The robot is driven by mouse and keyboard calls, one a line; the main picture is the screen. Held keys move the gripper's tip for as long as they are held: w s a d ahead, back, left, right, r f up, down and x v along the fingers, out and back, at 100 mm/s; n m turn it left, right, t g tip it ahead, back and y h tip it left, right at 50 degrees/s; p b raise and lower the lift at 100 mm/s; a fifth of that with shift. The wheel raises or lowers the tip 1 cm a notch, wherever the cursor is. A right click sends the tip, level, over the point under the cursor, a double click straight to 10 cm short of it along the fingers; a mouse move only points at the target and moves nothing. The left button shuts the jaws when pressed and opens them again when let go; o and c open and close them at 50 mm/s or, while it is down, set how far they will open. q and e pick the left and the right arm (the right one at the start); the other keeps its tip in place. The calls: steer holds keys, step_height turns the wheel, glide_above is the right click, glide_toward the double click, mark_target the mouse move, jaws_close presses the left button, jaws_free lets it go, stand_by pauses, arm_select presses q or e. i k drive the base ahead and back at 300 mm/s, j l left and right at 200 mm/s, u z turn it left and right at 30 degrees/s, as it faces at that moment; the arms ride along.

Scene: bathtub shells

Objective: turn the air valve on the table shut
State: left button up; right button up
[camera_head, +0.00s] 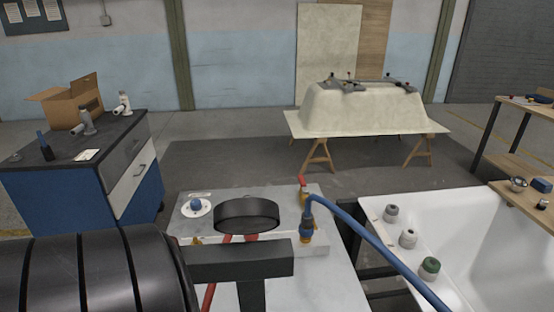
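A light grey table (316,277) stands in front of me. At its back right edge is a brass valve with a red handle (302,181). A blue and brass hose fitting (307,226) stands just in front of it, with a blue hose leading right. Which way the red handle is turned is too small to tell. A black ribbed part and a dark bar (238,262) come in from the left, apparently my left arm and gripper. They cover part of the table, and no separate fingertips can be made out. My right gripper is not in view.
A white disc with a blue knob (196,207) sits at the table's back left. Red tubing runs behind the dark bar. A white bathtub (460,225) with several small parts on its rim stands right. A blue cabinet (80,190) stands left, and a tub shell (365,108) on trestles behind.

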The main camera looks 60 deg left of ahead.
mark_target(303, 185)
steer(key=k+u, duration=0.15)
steer(key=u, duration=3.05)
steer(key=i+j+u, duration=0.1)
steer(key=j, duration=0.3)
steer(key=i+j, duration=0.3)
steer(key=i+j+u, duration=0.15)
steer(key=j, duration=0.35)
steer(key=i+j+u, duration=0.1)
steer(key=i+j, duration=0.15)
steer(key=j, duration=0.15)
steer(key=i+l+z, duration=0.1)
steer(key=i+z, duration=0.35)
steer(key=i+j+z, duration=0.15)
steer(key=i+z, duration=0.35)
steer(key=i+j+z, duration=0.3)
steer(key=i+z, duration=0.8)
steer(key=z, duration=0.2)
steer(key=i+j+z, duration=0.15)
steer(key=z, duration=0.25)
steer(key=i+j+z, duration=0.3)
steer(key=z, duration=0.15)
steer(key=i+j+z, duration=0.1)
steer(key=z, duration=0.35)
steer(key=i+j+z, duration=0.25)
steer(key=z, duration=0.15)
steer(key=i+j+z, duration=0.2)
steer(key=z, duration=0.25)
steer(key=i+j+z, duration=0.15)
steer(key=j+z, duration=0.25)
steer(key=l, duration=0.1)
